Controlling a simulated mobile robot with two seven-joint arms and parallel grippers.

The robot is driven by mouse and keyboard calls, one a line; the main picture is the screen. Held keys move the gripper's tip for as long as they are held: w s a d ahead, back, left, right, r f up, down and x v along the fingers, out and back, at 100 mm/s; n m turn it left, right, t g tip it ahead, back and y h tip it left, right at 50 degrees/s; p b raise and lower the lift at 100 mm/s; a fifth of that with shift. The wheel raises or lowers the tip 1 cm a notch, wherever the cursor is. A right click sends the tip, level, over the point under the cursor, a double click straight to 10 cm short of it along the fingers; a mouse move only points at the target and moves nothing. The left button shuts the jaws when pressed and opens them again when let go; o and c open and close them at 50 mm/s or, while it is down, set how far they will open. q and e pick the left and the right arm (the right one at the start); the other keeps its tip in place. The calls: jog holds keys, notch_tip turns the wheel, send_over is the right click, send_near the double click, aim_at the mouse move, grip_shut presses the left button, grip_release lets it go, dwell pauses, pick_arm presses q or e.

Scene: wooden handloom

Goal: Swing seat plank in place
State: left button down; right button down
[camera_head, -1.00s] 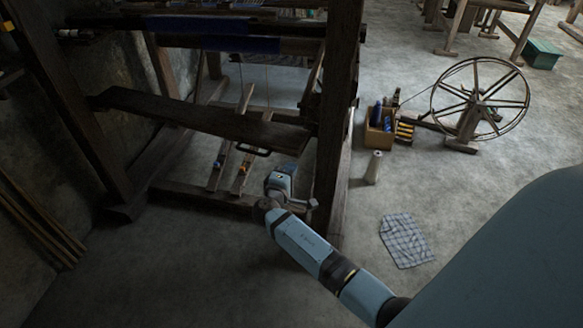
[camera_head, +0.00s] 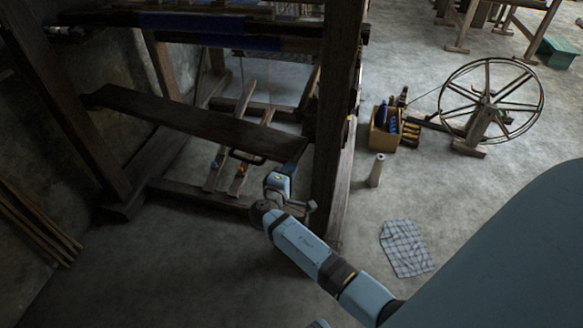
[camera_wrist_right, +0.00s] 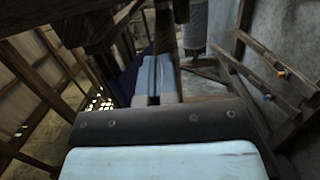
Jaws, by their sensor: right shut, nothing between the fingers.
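The seat plank (camera_head: 190,123) is a long dark board. It slants across the near side of the loom frame, from the left post down to the right post (camera_head: 338,130). A dark handle (camera_head: 247,158) shows at its near edge toward the right. My right gripper (camera_head: 292,168) is at the plank's right end, close to the right post; its tips are partly lost in shadow, and I cannot tell if they touch the plank. In the right wrist view, its blue fingers (camera_wrist_right: 158,78) are together and empty, pointing at dark timber. My left gripper is out of view.
Treadles (camera_head: 228,150) and a low crossbeam (camera_head: 205,193) lie below the plank. To the right stand a pale cone (camera_head: 376,170), a box of bobbins (camera_head: 384,130) and a spinning wheel (camera_head: 490,103). A checked cloth (camera_head: 406,248) lies on open floor.

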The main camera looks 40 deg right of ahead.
aim_at(302, 147)
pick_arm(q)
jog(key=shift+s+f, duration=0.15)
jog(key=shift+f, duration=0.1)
